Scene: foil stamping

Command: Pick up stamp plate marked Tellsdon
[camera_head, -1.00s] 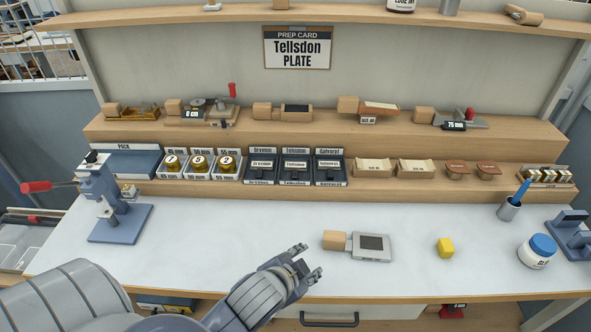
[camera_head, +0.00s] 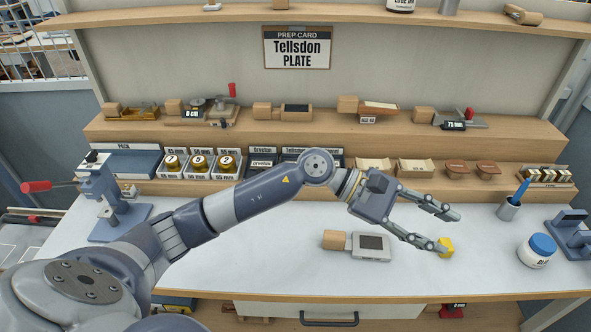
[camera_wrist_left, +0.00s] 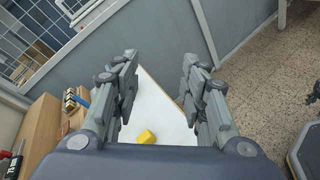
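A row of black plate trays stands on the lower shelf step. The left tray (camera_head: 262,162) shows most of its front. The middle tray (camera_head: 294,151), whose label appears to read Tellsdon, and the right tray (camera_head: 330,150) are mostly hidden behind my left arm, so their plates cannot be seen. A prep card (camera_head: 297,47) above reads "Tellsdon PLATE". My left gripper (camera_head: 450,231) is open and empty over the right part of the bench, its fingers apart and pointing right. Its open fingers also show in the left wrist view (camera_wrist_left: 160,75).
A yellow block (camera_head: 446,247) lies by the lower fingertip. A wooden-handled tool with a metal plate (camera_head: 371,247) lies left of it. A blue-lidded jar (camera_head: 537,251) and a pen cup (camera_head: 508,209) stand right. A blue press (camera_head: 120,215) stands left.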

